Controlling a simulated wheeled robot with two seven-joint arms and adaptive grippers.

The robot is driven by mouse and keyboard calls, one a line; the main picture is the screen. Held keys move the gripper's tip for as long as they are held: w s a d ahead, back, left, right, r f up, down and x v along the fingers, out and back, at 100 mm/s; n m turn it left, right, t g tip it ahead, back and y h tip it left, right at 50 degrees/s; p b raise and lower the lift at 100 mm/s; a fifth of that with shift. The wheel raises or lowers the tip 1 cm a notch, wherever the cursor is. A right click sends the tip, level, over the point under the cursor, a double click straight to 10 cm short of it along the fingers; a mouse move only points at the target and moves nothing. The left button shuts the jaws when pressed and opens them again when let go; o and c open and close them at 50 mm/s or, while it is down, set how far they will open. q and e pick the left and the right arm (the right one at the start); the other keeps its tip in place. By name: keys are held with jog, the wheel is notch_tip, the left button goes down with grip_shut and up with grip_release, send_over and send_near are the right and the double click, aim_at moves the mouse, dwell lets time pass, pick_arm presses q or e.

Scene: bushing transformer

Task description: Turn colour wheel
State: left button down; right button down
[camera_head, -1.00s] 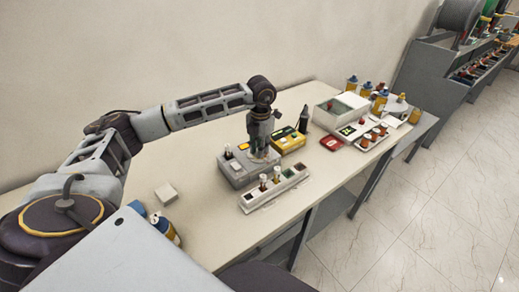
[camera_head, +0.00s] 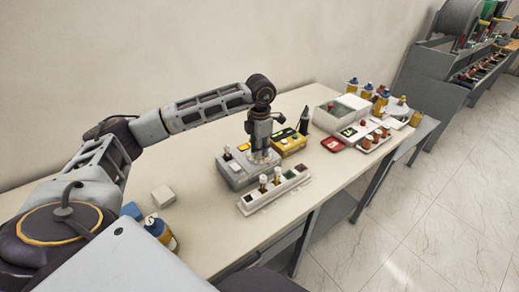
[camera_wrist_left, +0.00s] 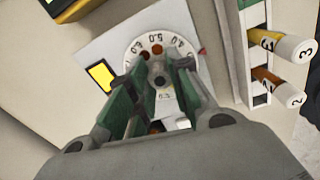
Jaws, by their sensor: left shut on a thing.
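The colour wheel (camera_wrist_left: 157,42), a round white dial with numbers and coloured spots, shows in the left wrist view on the pale top of a grey device. That grey device (camera_head: 237,177) stands on the table in the head view, where my gripper hides the wheel. My left gripper (camera_head: 261,156) points straight down over the device. In the left wrist view its green-padded fingers (camera_wrist_left: 158,82) are shut on the wheel's dark centre knob. Part of the dial is hidden by the fingers. My right gripper is not in view.
A white rack (camera_head: 274,190) with vials stands close in front of the device. A yellow and black box (camera_head: 289,142) and a dark pointed object (camera_head: 304,120) are just behind. The table's front right is clear.

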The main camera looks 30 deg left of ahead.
pick_arm(q)
jog(key=c, duration=1.3)
grip_release()
jog(key=shift+r, duration=0.65)
notch_tip(320, 180, up, 11)
jog(key=shift+d+f, duration=0.1)
jog(key=shift+d, duration=0.05)
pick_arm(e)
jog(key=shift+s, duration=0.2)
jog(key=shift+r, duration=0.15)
pick_arm(q)
notch_tip(320, 180, up, 10)
jog(key=p, duration=1)
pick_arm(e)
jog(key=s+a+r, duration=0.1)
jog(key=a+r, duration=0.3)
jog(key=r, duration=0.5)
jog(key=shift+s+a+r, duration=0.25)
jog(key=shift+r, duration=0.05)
